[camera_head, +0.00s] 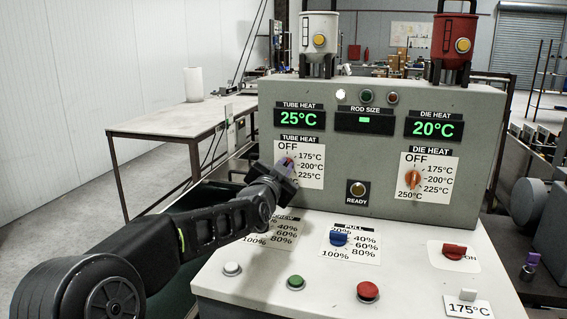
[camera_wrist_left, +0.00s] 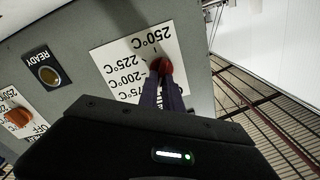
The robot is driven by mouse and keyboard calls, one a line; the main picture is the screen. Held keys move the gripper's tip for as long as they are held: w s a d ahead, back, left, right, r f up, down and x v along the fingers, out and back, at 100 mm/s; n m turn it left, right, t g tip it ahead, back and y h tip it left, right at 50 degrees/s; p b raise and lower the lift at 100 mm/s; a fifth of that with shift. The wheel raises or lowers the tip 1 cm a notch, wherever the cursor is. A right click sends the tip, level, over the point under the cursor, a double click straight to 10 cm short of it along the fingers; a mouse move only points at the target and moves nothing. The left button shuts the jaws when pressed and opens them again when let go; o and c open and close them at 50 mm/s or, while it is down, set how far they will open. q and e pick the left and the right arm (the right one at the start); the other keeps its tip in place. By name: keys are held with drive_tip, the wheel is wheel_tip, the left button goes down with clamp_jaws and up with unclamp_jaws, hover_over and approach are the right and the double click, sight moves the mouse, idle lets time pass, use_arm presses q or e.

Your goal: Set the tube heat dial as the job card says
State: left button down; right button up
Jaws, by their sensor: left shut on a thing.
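The tube heat dial (camera_head: 288,162) is on the upright grey panel, on a white scale plate (camera_head: 315,181) marked OFF, 175°C, 200°C and 225°C. My left gripper (camera_head: 284,169) is shut on this dial. In the left wrist view the dial's red knob (camera_wrist_left: 164,67) shows between and beyond the narrow purple fingers (camera_wrist_left: 163,91). The fingers cover much of the dial, so I cannot tell where it points. The tube heat display (camera_head: 299,118) reads 25°C. The job card (camera_head: 468,308) at the front right reads 175°C. My right gripper is not in view.
The orange die heat dial (camera_head: 412,179) and the ready button (camera_head: 357,192) are to the right on the panel. The sloping desk holds a blue pull dial (camera_head: 338,239), a red switch (camera_head: 454,250) and white, green and red buttons. My left arm crosses the desk's left side.

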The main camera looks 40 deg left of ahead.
use_arm(q)
drive_tip(key=shift+d+f+m+p, duration=0.1)
drive_tip(key=shift+m+p, duration=0.3)
drive_tip(key=shift+m, duration=0.9)
drive_tip(key=c, duration=1.5)
unclamp_jaws()
drive_tip(key=v, duration=0.7)
drive_tip(key=shift+s+d+b, duration=0.15)
drive_tip(key=shift+s+b, duration=0.2)
drive_tip(key=shift+b, duration=0.05)
